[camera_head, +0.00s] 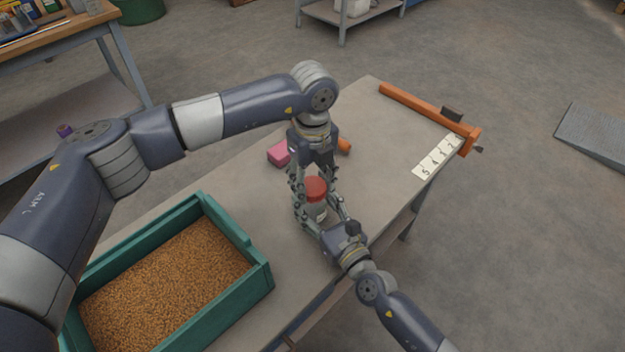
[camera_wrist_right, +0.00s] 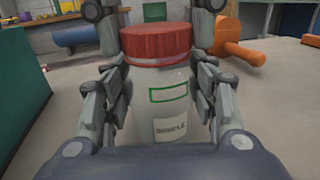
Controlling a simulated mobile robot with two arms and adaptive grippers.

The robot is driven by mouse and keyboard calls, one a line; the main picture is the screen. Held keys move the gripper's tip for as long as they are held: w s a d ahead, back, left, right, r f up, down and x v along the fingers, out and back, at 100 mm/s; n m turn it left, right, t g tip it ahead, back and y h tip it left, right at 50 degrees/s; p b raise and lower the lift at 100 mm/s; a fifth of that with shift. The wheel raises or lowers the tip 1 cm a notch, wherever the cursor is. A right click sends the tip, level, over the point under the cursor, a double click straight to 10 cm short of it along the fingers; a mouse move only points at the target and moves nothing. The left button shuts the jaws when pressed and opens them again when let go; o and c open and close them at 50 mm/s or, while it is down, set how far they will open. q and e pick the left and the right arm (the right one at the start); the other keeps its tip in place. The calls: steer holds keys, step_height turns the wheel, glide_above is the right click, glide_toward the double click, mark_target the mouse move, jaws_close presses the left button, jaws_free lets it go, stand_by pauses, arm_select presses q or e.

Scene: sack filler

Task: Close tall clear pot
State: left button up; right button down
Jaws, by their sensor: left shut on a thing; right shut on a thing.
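The tall clear pot (camera_head: 318,211) stands upright on the table, with a red lid (camera_head: 316,188) on its top. In the right wrist view the pot (camera_wrist_right: 168,105) has a green-framed label and a lower printed label, and the red lid (camera_wrist_right: 157,42) sits level on it. My left gripper (camera_head: 313,183) comes down from above and is shut around the lid. My right gripper (camera_head: 318,218) comes from the front right and is shut on the pot's body, one finger on each side. The lid's threads are hidden.
A green crate of grain (camera_head: 262,277) stands at the table's left. A pink block (camera_head: 278,153) and an orange object (camera_head: 344,146) lie behind the pot. An orange bar (camera_head: 425,107) and a numbered strip (camera_head: 437,158) lie along the right end. The table between is clear.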

arm_select(q)
steer(key=m, duration=0.3)
steer(key=shift+m, duration=0.4)
steer(key=m, duration=0.3)
steer(key=shift+m, duration=0.4)
steer(key=m, duration=1.4)
steer(key=shift+f+m, duration=0.1)
steer(key=shift+m, duration=0.2)
steer(key=m, duration=0.3)
steer(key=shift+m, duration=0.3)
steer(key=m, duration=0.4)
steer(key=o, duration=1.2)
steer(key=shift+c, duration=0.2)
